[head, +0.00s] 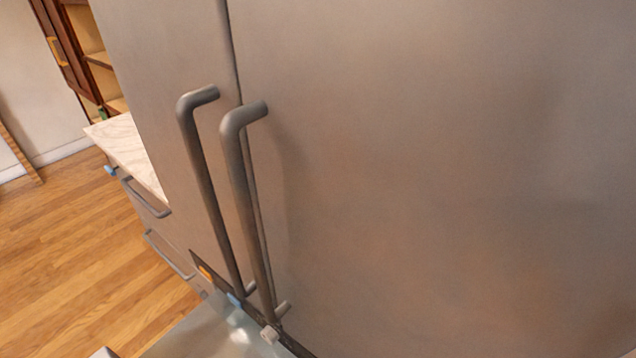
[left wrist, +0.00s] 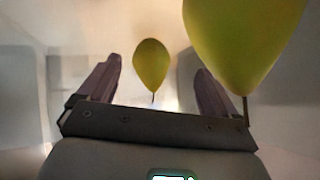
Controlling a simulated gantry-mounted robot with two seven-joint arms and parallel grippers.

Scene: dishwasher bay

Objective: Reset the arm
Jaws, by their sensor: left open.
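In the left wrist view my left gripper (left wrist: 158,70) is open, its two dark purple fingers spread wide apart. A yellow-green, pear-shaped thing with a thin dark stem pointing down (left wrist: 151,65) shows between the fingers; I cannot tell its depth or whether it touches them. A second, larger-looking one (left wrist: 243,40) overlaps the view of the right-hand finger and seems nearer the camera. Pale, blurred walls surround the gripper. Neither gripper can be made out in the head view. My right gripper is not in view.
In the head view a large grey two-door cabinet or fridge (head: 430,170) fills most of the picture, with two long vertical handles (head: 238,190) side by side. A pale-topped counter with drawers (head: 135,150) stands left. Open wooden floor (head: 75,250) lies at the lower left.

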